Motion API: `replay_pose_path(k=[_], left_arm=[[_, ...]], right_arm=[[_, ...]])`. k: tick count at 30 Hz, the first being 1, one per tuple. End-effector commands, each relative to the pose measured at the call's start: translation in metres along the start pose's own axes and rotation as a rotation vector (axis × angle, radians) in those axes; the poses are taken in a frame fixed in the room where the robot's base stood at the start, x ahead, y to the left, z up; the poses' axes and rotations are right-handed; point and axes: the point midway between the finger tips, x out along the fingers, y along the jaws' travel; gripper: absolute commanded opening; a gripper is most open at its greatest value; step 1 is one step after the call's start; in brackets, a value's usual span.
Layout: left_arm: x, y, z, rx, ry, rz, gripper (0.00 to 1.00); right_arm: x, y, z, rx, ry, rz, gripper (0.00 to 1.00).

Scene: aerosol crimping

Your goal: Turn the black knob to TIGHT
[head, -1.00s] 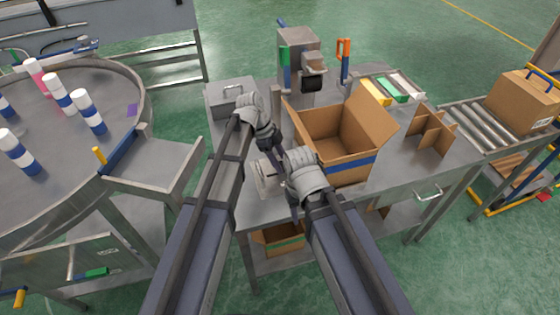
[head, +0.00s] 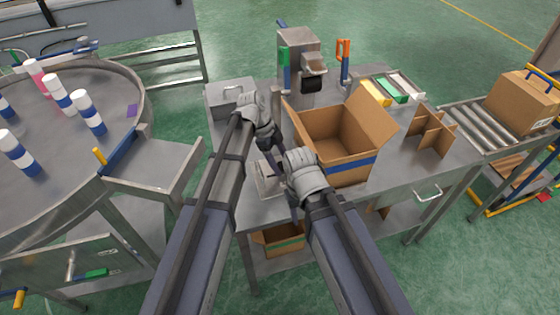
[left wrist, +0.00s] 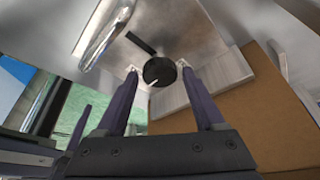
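The black knob (left wrist: 159,71) shows in the left wrist view as a round black disc with a small white mark on its lower part. It sits on a bare metal surface. The fingertips of my left gripper (left wrist: 158,68) stand on either side of it, with a gap visible at least on the left side. In the head view my left gripper (head: 277,158) points down over the near part of the table, and the knob cannot be made out. My right gripper (head: 294,207) hangs close beside it at the table's near edge; its finger opening is unclear. No TIGHT lettering is readable.
An open cardboard box (head: 338,143) stands just right of my grippers. A grey metal box (head: 228,97) is behind left. A machine (head: 297,60) stands at the back of the table (head: 400,160). A metal handle (left wrist: 104,33) lies near the knob in the wrist view.

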Motion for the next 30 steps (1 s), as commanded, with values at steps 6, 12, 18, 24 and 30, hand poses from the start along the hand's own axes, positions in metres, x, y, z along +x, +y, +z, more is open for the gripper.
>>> replay_pose_path(k=[6,12,18,24,30], left_arm=[[0.0,0.0,0.0,-0.001,0.0,0.0,0.84],[-0.001,0.0,0.0,-0.002,0.0,-0.001,0.84],[-0.014,0.0,-0.001,-0.002,0.0,-0.001,0.84],[-0.039,0.0,-0.002,-0.003,0.0,-0.001,0.84],[-0.067,-0.001,-0.002,-0.002,0.0,-0.001,0.84]], right_arm=[[0.0,0.0,0.0,0.0,0.0,0.0,0.5],[-0.001,0.0,0.0,0.0,0.0,0.0,0.5],[-0.013,0.001,0.001,0.0,0.0,0.0,0.5],[-0.037,0.004,0.002,0.0,0.0,0.0,0.5],[-0.062,0.006,0.004,0.0,0.0,0.0,0.5]])
